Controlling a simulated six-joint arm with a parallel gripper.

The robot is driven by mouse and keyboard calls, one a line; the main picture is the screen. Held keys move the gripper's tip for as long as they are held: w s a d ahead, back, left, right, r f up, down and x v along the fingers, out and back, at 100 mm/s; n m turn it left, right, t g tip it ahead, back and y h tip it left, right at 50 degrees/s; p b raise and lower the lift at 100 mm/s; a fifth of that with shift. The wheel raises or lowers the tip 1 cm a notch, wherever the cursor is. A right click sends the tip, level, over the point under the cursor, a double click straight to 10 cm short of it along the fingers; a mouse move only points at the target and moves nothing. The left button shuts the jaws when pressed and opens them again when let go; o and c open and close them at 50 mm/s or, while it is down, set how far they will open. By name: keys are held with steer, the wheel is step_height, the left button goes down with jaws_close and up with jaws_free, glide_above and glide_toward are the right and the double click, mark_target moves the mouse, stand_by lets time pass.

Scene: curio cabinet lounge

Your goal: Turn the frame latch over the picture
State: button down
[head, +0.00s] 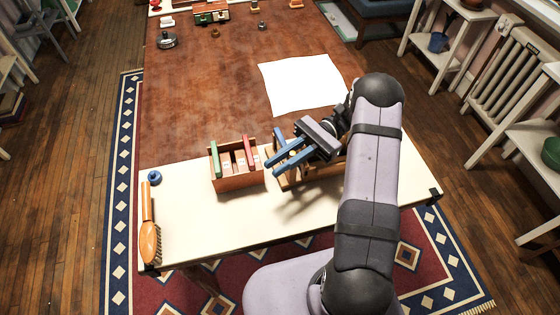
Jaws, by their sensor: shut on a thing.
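My gripper (272,169) has two blue fingers that point down and left over the near end of the table. It is shut on a small part at the wooden frame, which I take to be the frame latch; the part is too small and covered to make out. The wooden frame (325,173) lies on the cream surface just right of and below the fingers, partly hidden by my gripper and arm. The picture in it and how the latch is turned cannot be made out.
A wooden box (238,183) with coloured slats stands close left of the fingers. A brush (150,238) and a small blue object (154,177) lie at the left edge. White paper (300,85) lies behind. The cream surface in front of the box is clear.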

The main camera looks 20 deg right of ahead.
steer(key=c, duration=1.7)
jaws_free()
steer(key=shift+r, duration=0.2)
step_height(320, 180, up, 10)
steer(key=p, duration=0.8)
steer(key=shift+f, duration=0.15)
